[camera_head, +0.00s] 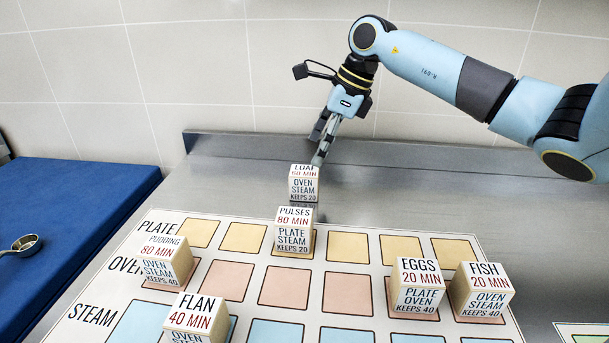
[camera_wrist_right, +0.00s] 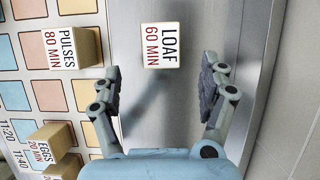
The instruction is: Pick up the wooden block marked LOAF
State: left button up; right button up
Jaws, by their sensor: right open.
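The wooden block marked LOAF (camera_head: 303,187) stands upright on the steel counter behind the printed sheet, just behind the PULSES block. In the right wrist view the LOAF block (camera_wrist_right: 163,46) lies ahead of the jaws, centred between their lines. My right gripper (camera_head: 322,154) reaches down from the upper right, behind the LOAF block. In its wrist view the right gripper (camera_wrist_right: 162,75) is open, with empty space between its fingers and no visible contact with the block. The left gripper is not in view.
The PULSES block (camera_head: 294,231) stands close in front of LOAF. PUDDING (camera_head: 165,260), FLAN (camera_head: 198,318), EGGS (camera_head: 418,287) and FISH (camera_head: 481,291) blocks stand on the sheet (camera_head: 245,205). A tiled wall (camera_head: 190,70) rises behind. The counter right of LOAF is clear.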

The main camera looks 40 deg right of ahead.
aim_at(308, 171)
jog(key=x, duration=0.2)
jog(key=shift+a+f, duration=0.3)
jog(key=x, duration=0.4)
jog(key=p+x, duration=0.1)
jog(key=x, duration=0.1)
jog(key=shift+w+d+f, duration=0.1)
jog(key=shift+w+d, duration=0.1)
jog(key=shift+d, duration=0.05)
jog(key=c, duration=1.4)
